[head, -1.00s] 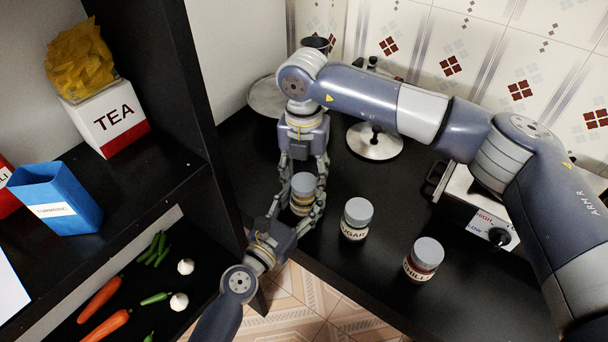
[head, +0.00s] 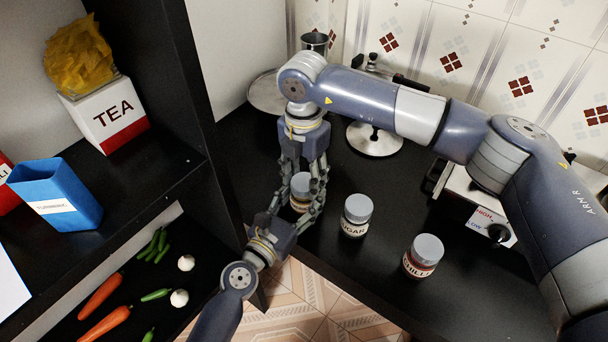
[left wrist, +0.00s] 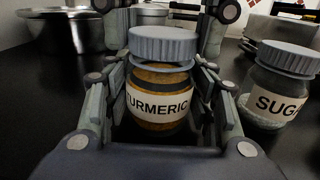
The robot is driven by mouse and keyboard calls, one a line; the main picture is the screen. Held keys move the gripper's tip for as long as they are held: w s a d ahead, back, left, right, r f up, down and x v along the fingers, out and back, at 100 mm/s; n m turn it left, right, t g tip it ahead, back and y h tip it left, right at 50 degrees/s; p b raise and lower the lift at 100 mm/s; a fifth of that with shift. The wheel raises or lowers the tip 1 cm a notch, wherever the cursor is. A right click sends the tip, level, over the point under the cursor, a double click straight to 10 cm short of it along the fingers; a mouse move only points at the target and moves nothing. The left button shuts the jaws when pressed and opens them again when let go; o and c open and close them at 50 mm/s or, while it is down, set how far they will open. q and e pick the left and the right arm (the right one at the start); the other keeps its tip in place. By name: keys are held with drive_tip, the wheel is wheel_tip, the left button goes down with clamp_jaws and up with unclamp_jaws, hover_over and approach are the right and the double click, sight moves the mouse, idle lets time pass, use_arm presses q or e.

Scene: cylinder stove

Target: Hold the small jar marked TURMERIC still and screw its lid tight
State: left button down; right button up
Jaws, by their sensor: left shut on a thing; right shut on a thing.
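The small TURMERIC jar (left wrist: 158,104) stands upright on the black counter, its label facing the left wrist camera. Its grey ribbed lid (left wrist: 161,43) sits on top; I cannot tell how tight it is. In the head view the jar (head: 299,206) is partly hidden by fingers, and the lid (head: 301,184) shows between them. My left gripper (head: 297,211) reaches in from the front, shut on the jar body with a finger on each side. My right gripper (head: 304,181) comes down from behind and above, shut on the lid.
A SUGAR jar (head: 355,222) stands close to the right, and a CHILLI jar (head: 422,262) farther right. The dark shelf wall (head: 205,120) is at the left. The counter's front edge is near.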

drive_tip(key=m, duration=0.7)
drive_tip(key=shift+m, duration=0.3)
drive_tip(key=m, duration=0.5)
drive_tip(key=shift+a, duration=0.2)
drive_tip(key=shift+d+m, duration=0.1)
drive_tip(key=shift+m, duration=1)
drive_tip(key=o, duration=0.7)
drive_tip(key=shift+r, duration=2.25)
